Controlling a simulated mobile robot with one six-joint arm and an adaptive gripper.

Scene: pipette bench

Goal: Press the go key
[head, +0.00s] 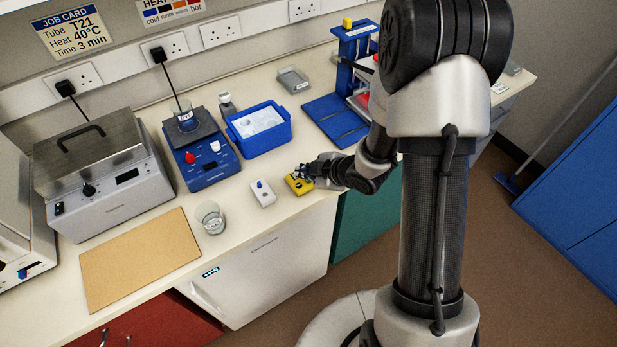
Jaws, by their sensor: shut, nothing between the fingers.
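My gripper (303,173) is shut and empty, low at the front edge of the bench. It is at a small yellow box (294,187) and covers part of that box's top. I cannot tell whether the fingertips touch it. No key marked go can be read; any keys on the yellow box are too small or hidden by the gripper. A small white box (264,197) with a blue knob lies just left of the yellow box.
A blue ice tub (260,145) and a blue hotplate-like device (205,170) with a beaker stand behind. A glass beaker (211,218) and a tan board (140,260) lie to the left. A blue rack stand (335,120) is behind right.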

